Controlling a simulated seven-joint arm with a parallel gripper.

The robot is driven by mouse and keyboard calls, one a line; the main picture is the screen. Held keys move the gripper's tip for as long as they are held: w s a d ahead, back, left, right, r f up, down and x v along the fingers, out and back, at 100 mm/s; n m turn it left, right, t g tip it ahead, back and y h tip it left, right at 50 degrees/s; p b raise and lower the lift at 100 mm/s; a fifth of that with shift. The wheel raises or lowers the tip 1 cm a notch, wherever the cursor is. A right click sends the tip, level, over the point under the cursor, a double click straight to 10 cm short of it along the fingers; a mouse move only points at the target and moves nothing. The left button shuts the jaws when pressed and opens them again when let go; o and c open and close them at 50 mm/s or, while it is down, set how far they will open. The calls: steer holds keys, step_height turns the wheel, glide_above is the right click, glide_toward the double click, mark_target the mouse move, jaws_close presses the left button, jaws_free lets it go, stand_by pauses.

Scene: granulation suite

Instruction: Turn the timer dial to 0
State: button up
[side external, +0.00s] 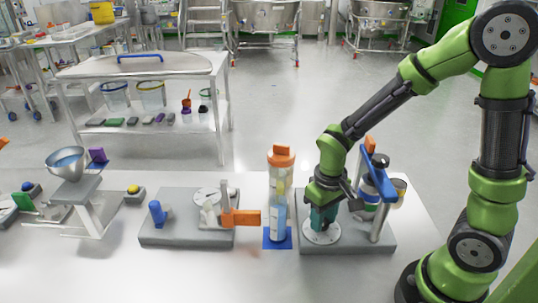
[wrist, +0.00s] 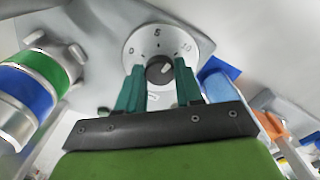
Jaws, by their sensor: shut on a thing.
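The timer dial is a white round plate (wrist: 158,47) with a dark knob (wrist: 159,72) in its middle. In the wrist view, a 0 is at its left, a 10 at its right and another mark at the top. A short pale mark on the knob leans toward the 10 side. My gripper (wrist: 160,80) has its green fingers on either side of the knob, closed on it. In the side view, my gripper (side external: 322,222) points down over the dial plate (side external: 314,238), on the right grey base, and hides the knob.
A stand with a blue arm and a banded container (side external: 369,190) rises close right of my gripper. An orange-capped clear column (side external: 280,190) stands close left. Another grey base (side external: 170,236) with a blue knob and orange handle lies farther left. The table's front is clear.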

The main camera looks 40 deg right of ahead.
steer(key=n, duration=1.4)
steer(key=shift+n, duration=0.3)
steer(key=n, duration=0.4)
steer(key=shift+n, duration=0.4)
steer(key=o, duration=1)
steer(key=shift+o, duration=0.2)
steer(key=shift+r, duration=0.1)
